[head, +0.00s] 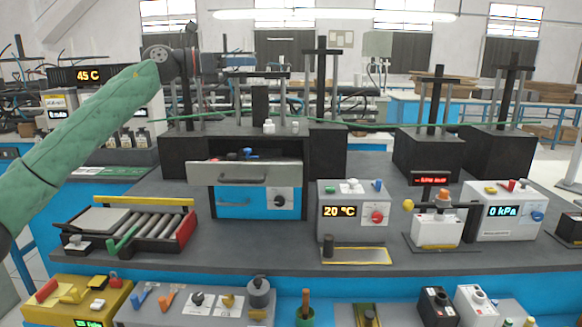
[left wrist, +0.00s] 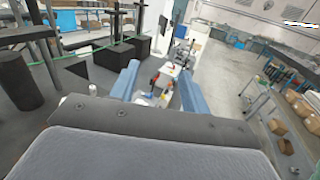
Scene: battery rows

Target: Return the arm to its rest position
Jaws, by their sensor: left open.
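My left arm, in a green sleeve (head: 85,135), comes in from the left in the head view and reaches up and inward. Its dark wrist and left gripper (head: 205,65) are raised above the back of the bench, in front of the black stands. In the left wrist view the left gripper (left wrist: 157,85) shows two blue fingers spread apart with nothing held between them. The wrist view looks past the fingers along the bench to the floor. My right gripper is in neither view.
The grey bench (head: 290,250) holds a roller unit (head: 150,225), an open-drawer blue cabinet (head: 235,204), a 20 °C box (head: 350,222) and a 0 kPa box (head: 502,222). Black stands (head: 435,155) rise behind. A front shelf holds several small devices. The air around the gripper looks free.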

